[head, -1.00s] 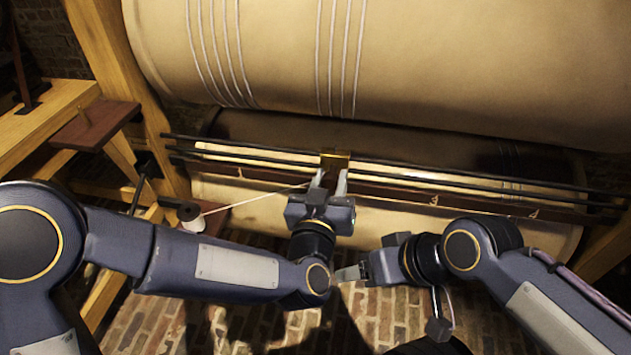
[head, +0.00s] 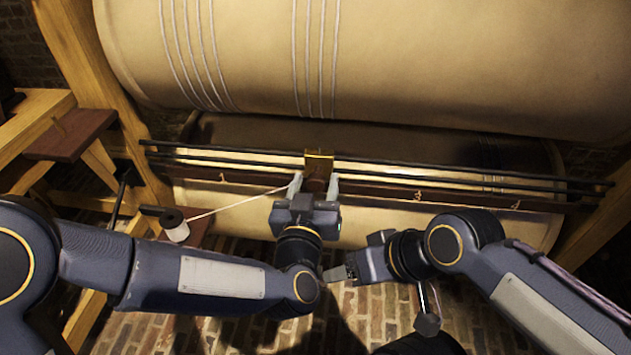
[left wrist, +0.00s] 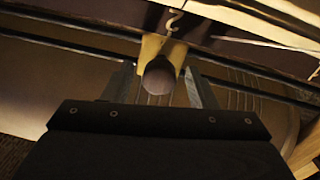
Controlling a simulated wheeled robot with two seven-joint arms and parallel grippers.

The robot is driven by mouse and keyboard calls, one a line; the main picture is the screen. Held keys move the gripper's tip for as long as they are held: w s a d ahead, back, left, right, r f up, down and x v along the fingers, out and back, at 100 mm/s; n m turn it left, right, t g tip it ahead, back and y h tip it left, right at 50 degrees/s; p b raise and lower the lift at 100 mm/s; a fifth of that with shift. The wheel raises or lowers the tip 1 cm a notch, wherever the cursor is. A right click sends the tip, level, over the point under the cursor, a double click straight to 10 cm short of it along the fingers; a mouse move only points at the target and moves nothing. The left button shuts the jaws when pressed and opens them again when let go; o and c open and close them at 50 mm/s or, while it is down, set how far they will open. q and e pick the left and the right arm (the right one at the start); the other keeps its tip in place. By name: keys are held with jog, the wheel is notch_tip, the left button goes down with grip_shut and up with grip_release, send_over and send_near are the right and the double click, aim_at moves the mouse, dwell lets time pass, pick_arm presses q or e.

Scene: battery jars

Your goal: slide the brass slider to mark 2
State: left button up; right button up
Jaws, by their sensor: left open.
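The brass slider (head: 319,156) sits on a pair of dark rods in the head view, with a dark brown block or knob (head: 316,180) in front of it. My left gripper (head: 315,187) is open, its fingers on either side of that knob. In the left wrist view the round brown knob (left wrist: 160,76) and the brass plate (left wrist: 152,48) lie between the open fingers, with gaps that look small. I cannot tell whether a finger touches. My right gripper (head: 345,272) is low and right of the left one, away from the slider; its jaw state is unclear.
Large tan drums (head: 420,60) stand behind and above. Wooden beams flank both sides.

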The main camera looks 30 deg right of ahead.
pick_arm(q)
jog(key=b+v, duration=0.1)
jog(key=v, duration=0.6)
dwell(0.3)
